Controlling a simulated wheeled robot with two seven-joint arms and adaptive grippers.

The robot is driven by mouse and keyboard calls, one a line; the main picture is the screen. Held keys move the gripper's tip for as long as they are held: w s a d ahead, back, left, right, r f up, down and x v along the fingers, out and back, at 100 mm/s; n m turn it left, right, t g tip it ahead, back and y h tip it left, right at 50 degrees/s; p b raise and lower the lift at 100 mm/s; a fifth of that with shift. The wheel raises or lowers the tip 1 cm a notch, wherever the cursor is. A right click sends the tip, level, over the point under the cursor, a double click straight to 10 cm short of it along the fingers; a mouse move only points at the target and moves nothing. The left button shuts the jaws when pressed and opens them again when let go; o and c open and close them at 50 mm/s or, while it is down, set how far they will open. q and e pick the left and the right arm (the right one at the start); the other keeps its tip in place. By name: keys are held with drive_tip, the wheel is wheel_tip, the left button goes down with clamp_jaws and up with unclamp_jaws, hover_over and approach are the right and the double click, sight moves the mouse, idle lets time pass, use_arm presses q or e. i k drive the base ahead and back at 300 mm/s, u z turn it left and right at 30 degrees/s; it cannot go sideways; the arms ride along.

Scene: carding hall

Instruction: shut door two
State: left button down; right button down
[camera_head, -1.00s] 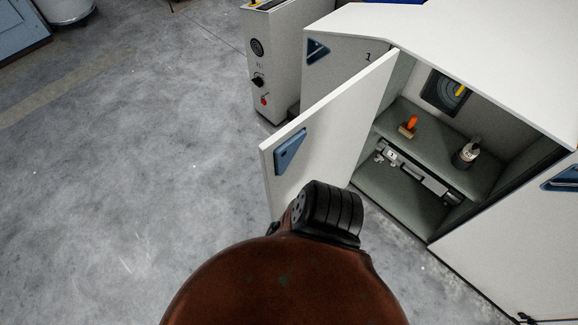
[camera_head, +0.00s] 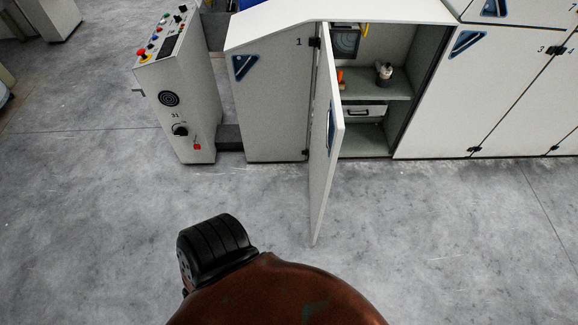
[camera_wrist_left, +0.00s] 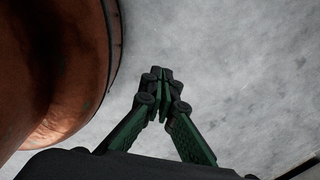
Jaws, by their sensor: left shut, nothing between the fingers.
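A white door (camera_head: 322,180) with a blue handle plate (camera_head: 330,128) stands wide open in the head view, seen nearly edge-on. It hangs at the left side of an open compartment (camera_head: 400,118), beside the panel marked 1 (camera_head: 275,90). Its own number does not show; it lies between panel 1 and the doors marked 3 and 4. My left gripper (camera_wrist_left: 162,84) shows in the left wrist view with its green fingers shut and empty above bare floor. It is out of the head view, and my right gripper is in neither view.
The compartment holds a dark-topped bottle (camera_head: 383,75), an orange-handled item (camera_head: 340,78) and a drawer-like box (camera_head: 364,111). A control box (camera_head: 182,100) with buttons stands left of the cabinet. Closed doors (camera_head: 492,85) continue to the right. The grey floor in front is clear.

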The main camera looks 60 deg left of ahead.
sight(328, 125)
drive_tip(key=k, duration=0.2)
drive_tip(key=u, duration=1)
